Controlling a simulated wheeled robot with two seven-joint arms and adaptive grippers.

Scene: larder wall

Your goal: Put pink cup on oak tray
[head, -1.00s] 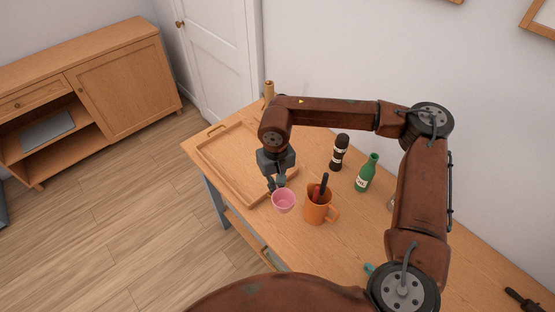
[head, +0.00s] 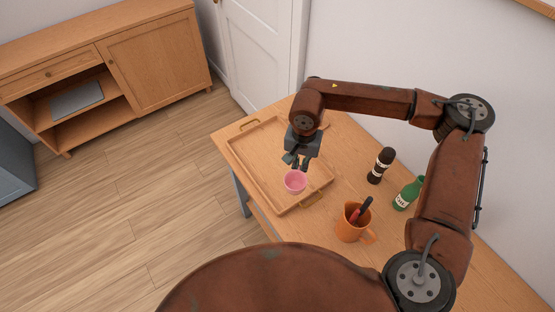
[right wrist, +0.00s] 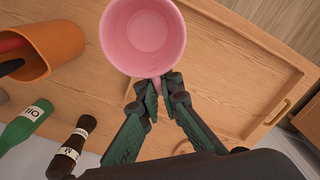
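The pink cup (head: 295,183) is upright over the near right end of the oak tray (head: 258,153). In the right wrist view I look into the empty pink cup (right wrist: 146,36), with the tray's boards (right wrist: 225,62) below it. My right gripper (head: 297,165) is on the cup's far side. In the right wrist view its fingertips (right wrist: 163,88) are closed on the cup's small handle. I cannot tell whether the cup's base touches the tray. My left gripper is not in view.
An orange mug (head: 350,229) holding dark- and red-handled tools stands just right of the tray. A dark bottle (head: 380,166) and a green bottle (head: 407,194) stand behind it. A low cabinet (head: 150,65) is across the room.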

